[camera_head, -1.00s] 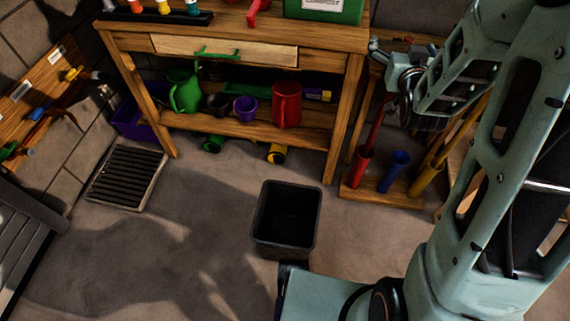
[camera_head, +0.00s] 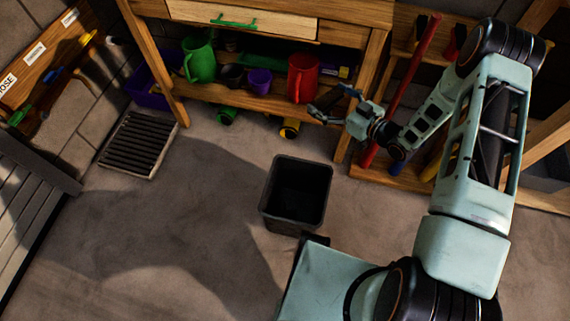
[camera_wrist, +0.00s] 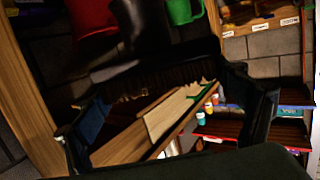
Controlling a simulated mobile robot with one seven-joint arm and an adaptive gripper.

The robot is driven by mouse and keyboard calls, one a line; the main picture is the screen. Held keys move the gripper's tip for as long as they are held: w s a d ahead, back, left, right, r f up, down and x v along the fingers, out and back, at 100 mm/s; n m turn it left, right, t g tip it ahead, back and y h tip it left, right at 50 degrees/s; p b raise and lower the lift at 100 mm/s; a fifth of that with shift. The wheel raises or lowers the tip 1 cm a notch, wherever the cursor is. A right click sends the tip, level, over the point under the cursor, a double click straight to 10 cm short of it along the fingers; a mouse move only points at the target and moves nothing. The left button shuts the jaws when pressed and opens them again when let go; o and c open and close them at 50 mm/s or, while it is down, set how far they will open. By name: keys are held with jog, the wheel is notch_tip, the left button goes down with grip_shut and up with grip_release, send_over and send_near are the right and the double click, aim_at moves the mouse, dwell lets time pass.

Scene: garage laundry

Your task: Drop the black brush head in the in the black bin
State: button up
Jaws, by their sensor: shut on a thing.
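The black bin (camera_head: 290,222) stands upright on the floor in the middle of the head view, its mouth open and its dark inside looking empty. My gripper (camera_head: 332,104) is up and to the right of the bin in the picture, in front of the workbench's right leg. In the wrist view, the black brush head (camera_wrist: 165,74) lies across between the two fingers of my gripper (camera_wrist: 165,104), its dark bristles showing. My gripper is shut on it. In the head view the brush head is too small and dark to make out clearly.
A wooden workbench (camera_head: 235,103) holds a green watering can (camera_head: 199,62), a purple pot (camera_head: 260,82) and a red jug (camera_head: 302,78) on its lower shelf. A tool rack with a red handle (camera_head: 405,85) stands right. A floor grate (camera_head: 137,143) lies left. Floor around the bin is clear.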

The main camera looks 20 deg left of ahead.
jog(key=s+a+f+n+g+y, duration=0.1)
jog(key=s+a+f+n+g, duration=0.2)
jog(key=s+f+g, duration=0.5)
jog(key=s+a+f+n+g+y, duration=0.1)
jog(key=s+a+f+n, duration=0.4)
jog(key=s, duration=0.7)
notch_tip(320, 180, down, 13)
jog(key=d+m+b, duration=0.1)
jog(key=b, duration=0.8)
jog(key=shift+w+d+b, duration=0.15)
jog(key=shift+d+b, duration=0.15)
jog(key=o, duration=1)
